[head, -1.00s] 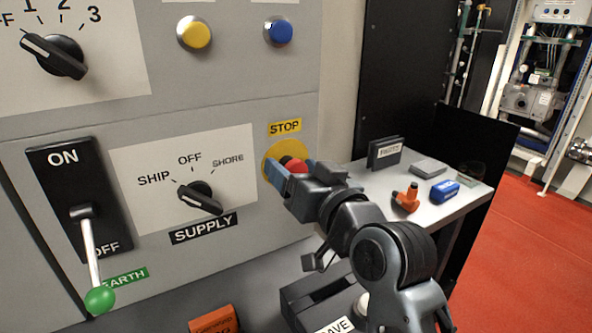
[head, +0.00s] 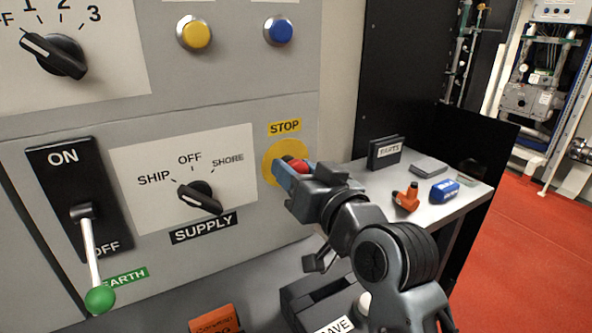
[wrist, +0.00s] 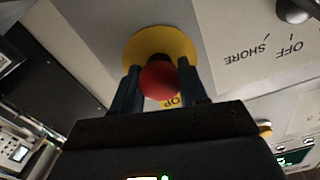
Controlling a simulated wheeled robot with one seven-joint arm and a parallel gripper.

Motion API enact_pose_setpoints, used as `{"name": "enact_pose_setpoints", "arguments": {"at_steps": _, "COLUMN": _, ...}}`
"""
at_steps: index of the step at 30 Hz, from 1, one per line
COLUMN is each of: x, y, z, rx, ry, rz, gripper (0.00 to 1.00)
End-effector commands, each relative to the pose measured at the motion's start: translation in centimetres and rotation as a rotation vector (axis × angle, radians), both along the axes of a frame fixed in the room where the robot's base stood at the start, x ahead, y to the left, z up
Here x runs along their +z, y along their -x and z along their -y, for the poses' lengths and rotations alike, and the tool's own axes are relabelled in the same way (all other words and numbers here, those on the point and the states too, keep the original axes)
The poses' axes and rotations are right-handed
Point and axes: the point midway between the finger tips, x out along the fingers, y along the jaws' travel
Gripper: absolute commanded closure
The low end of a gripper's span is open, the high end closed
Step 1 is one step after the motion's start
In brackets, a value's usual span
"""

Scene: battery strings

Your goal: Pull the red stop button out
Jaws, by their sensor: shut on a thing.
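The red stop button (head: 297,165) sits in front of its round yellow plate (head: 268,160), below the yellow STOP label (head: 284,127) on the grey panel. My gripper (head: 292,172) is at the button, with its blue-grey fingers on either side of the red head. In the wrist view the red button (wrist: 158,80) shows between the two dark fingers of my gripper (wrist: 160,88), with the yellow plate (wrist: 150,42) behind it. My gripper is shut on the button. The near finger hides part of the button and plate in the head view, and the button's stem is hidden.
The supply knob (head: 200,197) and the earth lever (head: 92,260) are to the left. A yellow button (head: 195,33) and a blue button (head: 278,31) are above. A side table (head: 455,212) at right holds an orange item (head: 406,197) and a blue item (head: 445,190).

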Motion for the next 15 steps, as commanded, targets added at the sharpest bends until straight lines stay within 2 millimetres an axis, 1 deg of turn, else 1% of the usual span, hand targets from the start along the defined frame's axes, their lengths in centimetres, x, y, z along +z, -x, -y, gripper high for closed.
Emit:
{"name": "enact_pose_setpoints", "arguments": {"at_steps": 5, "x": 0.1, "y": 1.3, "z": 1.0, "rx": -0.002, "ry": 0.001, "rz": 0.001, "gripper": 1.00}}
{"name": "enact_pose_setpoints", "arguments": {"at_steps": 12, "x": 0.0, "y": 1.4, "z": 1.0, "rx": -0.001, "ry": 0.000, "rz": 0.001, "gripper": 1.00}}
{"name": "enact_pose_setpoints", "arguments": {"at_steps": 13, "x": 0.0, "y": 1.4, "z": 1.0, "rx": -0.001, "ry": 0.000, "rz": 0.001, "gripper": 0.55}}
{"name": "enact_pose_setpoints", "arguments": {"at_steps": 15, "x": 0.0, "y": 1.4, "z": 1.0, "rx": -0.001, "ry": 0.000, "rz": 0.001, "gripper": 0.49}}
